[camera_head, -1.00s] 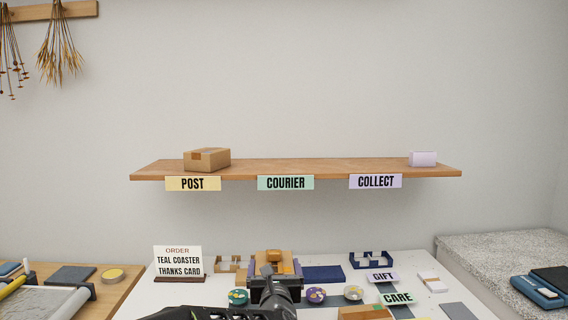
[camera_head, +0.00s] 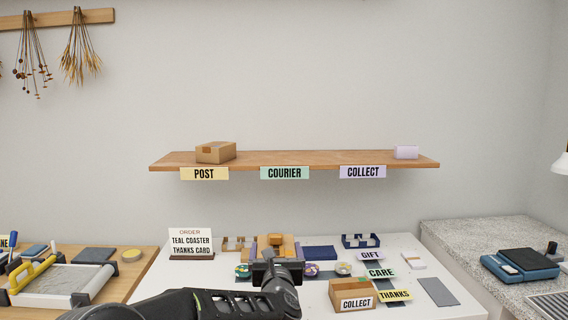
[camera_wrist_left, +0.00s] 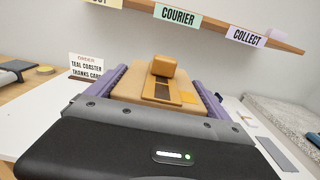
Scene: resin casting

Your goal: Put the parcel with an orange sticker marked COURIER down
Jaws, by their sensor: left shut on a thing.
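The brown parcel (camera_wrist_left: 140,92) sits between the purple fingers of my left gripper (camera_wrist_left: 160,86) in the left wrist view. No lettering on the patch is readable. In the head view my left gripper (camera_head: 275,246) is shut on the parcel, over the white table and below the shelf (camera_head: 330,157). The shelf's green COURIER label (camera_head: 284,173) has bare board above it. My right gripper is out of view.
A brown box (camera_head: 215,152) stands above the POST label (camera_head: 204,173), and a lilac box (camera_head: 406,152) above the COLLECT label (camera_head: 362,171). The white table (camera_head: 440,262) holds an order sign (camera_head: 191,242), a COLLECT box (camera_head: 352,293), cards and small trays.

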